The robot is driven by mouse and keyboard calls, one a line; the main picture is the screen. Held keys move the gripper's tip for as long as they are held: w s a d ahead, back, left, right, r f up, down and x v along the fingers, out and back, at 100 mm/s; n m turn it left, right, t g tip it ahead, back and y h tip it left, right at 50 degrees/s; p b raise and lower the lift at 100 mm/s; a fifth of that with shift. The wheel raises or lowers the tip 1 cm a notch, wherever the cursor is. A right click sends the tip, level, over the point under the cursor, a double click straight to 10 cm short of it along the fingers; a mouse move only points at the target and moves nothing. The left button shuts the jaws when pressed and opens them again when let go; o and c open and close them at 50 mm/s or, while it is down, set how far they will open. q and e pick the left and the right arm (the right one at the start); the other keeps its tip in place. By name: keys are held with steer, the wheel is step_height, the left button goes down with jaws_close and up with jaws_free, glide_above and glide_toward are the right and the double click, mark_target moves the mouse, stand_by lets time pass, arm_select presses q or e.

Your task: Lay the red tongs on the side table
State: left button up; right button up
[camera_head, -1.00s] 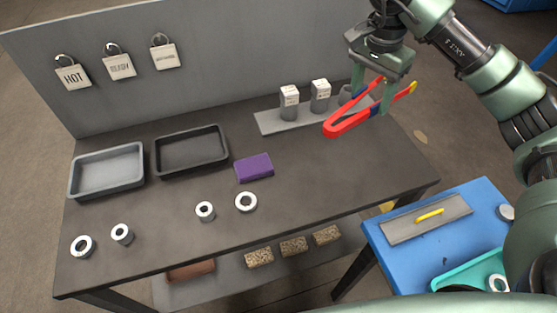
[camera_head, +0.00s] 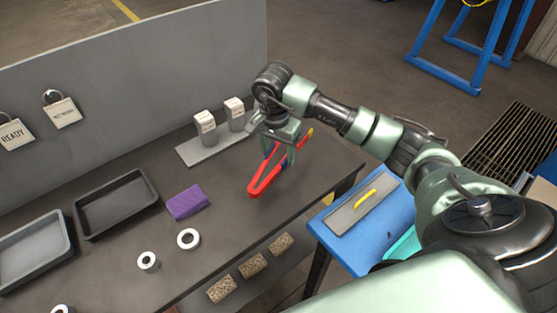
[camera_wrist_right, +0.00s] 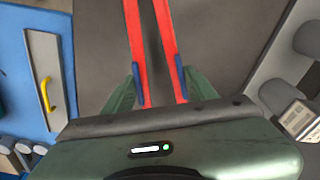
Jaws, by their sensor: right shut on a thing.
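The red tongs (camera_head: 262,184) are in my right gripper (camera_head: 279,155), above the right end of the dark workbench. My left gripper is not in view.
The workbench (camera_head: 225,232) holds two trays (camera_head: 118,204), a purple block (camera_head: 187,202), white rings (camera_head: 188,239) and a grey rack with labelled containers (camera_head: 206,129). A teal tray (camera_head: 405,245) is partly hidden on the side table. A blue frame (camera_head: 445,75) stands behind.

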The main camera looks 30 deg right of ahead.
step_height(320, 180, down, 4)
steer(key=shift+r+p, duration=0.2)
steer(key=shift+p, duration=0.1)
steer(key=shift+f, duration=0.25)
steer(key=o, duration=0.7)
steer(key=shift+r, duration=0.15)
steer(key=shift+r, duration=0.2)
step_height(320, 180, up, 12)
steer(key=a+b, duration=0.1)
steer(key=b, duration=0.1)
steer(key=shift+s+f+b, duration=0.25)
steer(key=shift+s+b, duration=0.05)
steer(key=shift+s, duration=0.05)
